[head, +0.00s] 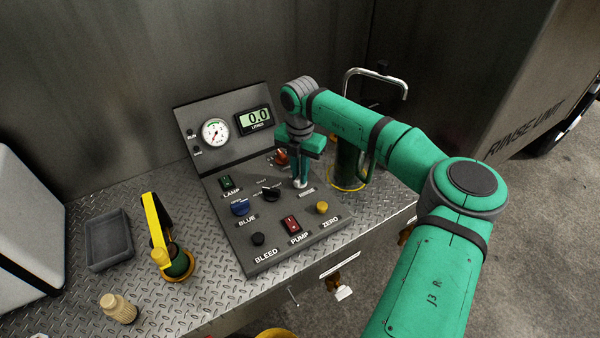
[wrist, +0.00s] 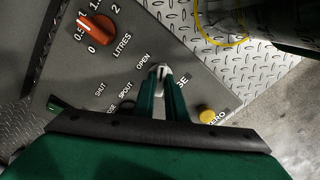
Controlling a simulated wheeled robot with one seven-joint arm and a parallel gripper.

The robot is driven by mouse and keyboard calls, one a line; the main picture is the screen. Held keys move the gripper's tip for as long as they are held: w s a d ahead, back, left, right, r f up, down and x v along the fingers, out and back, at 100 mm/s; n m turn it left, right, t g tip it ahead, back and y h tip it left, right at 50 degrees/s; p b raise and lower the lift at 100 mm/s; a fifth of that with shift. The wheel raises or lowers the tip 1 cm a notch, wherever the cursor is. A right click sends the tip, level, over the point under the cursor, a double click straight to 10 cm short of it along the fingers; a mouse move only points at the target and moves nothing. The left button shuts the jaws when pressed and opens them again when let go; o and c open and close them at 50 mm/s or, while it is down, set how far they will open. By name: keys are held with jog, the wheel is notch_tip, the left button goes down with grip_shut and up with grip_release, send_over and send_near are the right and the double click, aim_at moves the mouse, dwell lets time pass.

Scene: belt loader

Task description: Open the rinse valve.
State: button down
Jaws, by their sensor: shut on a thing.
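The control panel (head: 240,215) stands on the tread-plate deck. My gripper (head: 300,184) points down at its right part, beside the RINSE label. In the wrist view the two green fingers (wrist: 162,80) are closed together around a small pale metal piece (wrist: 162,70), which looks like the rinse valve's handle. It lies between the OPEN lettering and a partly covered label ending in "SE". The fingers hide most of the handle, so I cannot tell its exact angle.
An orange litres dial (wrist: 96,28) is up-left in the wrist view. A yellow-handled tool (head: 158,228) stands left of the panel.

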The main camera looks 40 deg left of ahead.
jog(key=n, duration=0.5)
jog(key=shift+r+n, duration=0.1)
jog(key=shift+n, duration=0.2)
jog(key=n, duration=0.5)
jog(key=shift+w+n, duration=0.1)
jog(key=shift+n, duration=0.3)
jog(key=c, duration=1.8)
grip_release()
notch_tip(320, 180, up, 11)
